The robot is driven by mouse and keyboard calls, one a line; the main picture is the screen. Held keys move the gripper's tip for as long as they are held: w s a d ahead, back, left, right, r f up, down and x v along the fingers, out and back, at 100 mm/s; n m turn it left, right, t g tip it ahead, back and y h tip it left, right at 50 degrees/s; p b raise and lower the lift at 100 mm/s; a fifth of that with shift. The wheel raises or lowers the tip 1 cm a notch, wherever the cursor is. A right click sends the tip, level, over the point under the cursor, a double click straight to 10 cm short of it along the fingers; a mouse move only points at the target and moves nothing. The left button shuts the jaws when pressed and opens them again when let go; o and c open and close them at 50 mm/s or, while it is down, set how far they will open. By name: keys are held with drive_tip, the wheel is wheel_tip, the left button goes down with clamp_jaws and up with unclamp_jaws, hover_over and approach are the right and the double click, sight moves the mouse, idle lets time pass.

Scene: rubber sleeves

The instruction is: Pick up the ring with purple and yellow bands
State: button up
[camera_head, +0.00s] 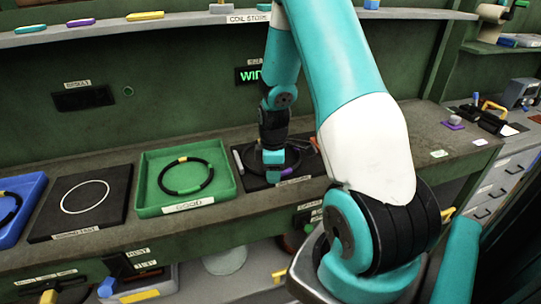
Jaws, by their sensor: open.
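A green tray (226,193) labelled GOOD holds a black ring (160,182) with yellow and green bands. Left are a black board (112,212) with a white ring (84,196) and a blue tray (30,187) with a dark, yellow-banded ring. A shelf (190,19) runs above.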

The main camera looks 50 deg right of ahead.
clamp_jaws()
